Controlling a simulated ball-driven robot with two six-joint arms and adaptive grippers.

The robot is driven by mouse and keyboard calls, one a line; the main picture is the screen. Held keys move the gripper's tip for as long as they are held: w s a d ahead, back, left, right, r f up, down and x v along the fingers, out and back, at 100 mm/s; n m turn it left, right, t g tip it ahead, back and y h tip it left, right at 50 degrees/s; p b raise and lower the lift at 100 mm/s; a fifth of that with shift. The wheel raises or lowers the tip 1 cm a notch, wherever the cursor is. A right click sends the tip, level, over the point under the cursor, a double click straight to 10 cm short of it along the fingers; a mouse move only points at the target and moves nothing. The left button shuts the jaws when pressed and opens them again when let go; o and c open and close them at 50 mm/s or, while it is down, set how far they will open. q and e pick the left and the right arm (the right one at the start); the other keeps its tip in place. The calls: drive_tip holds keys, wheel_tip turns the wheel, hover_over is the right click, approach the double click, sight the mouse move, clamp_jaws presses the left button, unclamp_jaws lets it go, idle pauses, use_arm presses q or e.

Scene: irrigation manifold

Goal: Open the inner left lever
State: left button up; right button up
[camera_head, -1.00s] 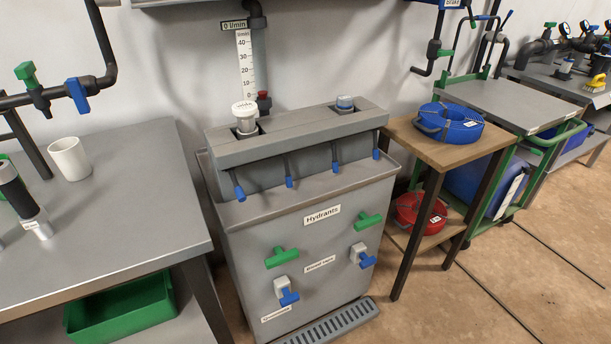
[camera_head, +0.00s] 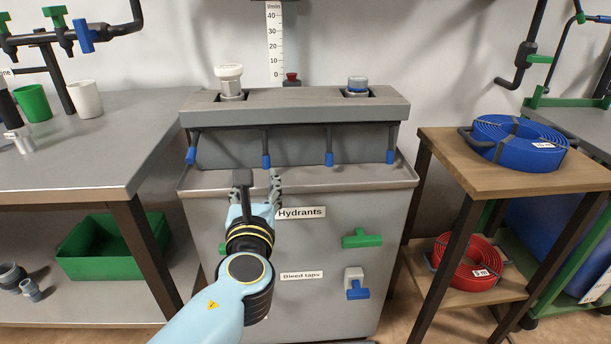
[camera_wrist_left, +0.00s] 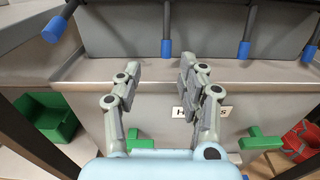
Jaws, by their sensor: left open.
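A row of several dark levers with blue tips hangs along the front of the grey manifold block (camera_head: 295,108). The inner left lever (camera_head: 266,160) hangs almost straight down. In the left wrist view, the inner left lever (camera_wrist_left: 166,48) shows beyond the fingertips, between them in the picture. My left gripper (camera_head: 259,182) is open and empty, in front of the cabinet and just below that lever, apart from it. Its two spread fingers also show in the left wrist view (camera_wrist_left: 160,70). My right gripper is not in view.
The outer left lever (camera_head: 191,155) tilts slightly; the inner right lever (camera_head: 328,159) and outer right lever (camera_head: 390,156) hang to the right. Below are a green tap (camera_head: 362,239) and a blue-handled tap (camera_head: 356,284). A grey bench (camera_head: 100,150) stands left, a wooden stand (camera_head: 450,160) right.

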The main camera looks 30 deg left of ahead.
sight(266, 160)
use_arm(q)
drive_tip(key=shift+w+d+f+b, duration=0.35)
drive_tip(key=shift+w+d+b, duration=0.05)
drive_tip(key=shift+b, duration=0.15)
drive_tip(key=shift+a+f, duration=0.1)
drive_tip(key=x, duration=1)
drive_tip(key=shift+w+b, duration=0.1)
drive_tip(key=shift+b, duration=0.25)
drive_tip(key=shift+w+a, duration=0.2)
drive_tip(key=shift+w, duration=0.1)
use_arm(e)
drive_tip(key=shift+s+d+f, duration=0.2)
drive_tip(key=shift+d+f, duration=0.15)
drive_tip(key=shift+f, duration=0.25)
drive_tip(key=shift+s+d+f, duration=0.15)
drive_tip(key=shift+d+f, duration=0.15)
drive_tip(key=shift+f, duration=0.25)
use_arm(q)
drive_tip(key=shift+c, duration=0.5)
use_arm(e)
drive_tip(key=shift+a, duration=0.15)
use_arm(q)
clamp_jaws()
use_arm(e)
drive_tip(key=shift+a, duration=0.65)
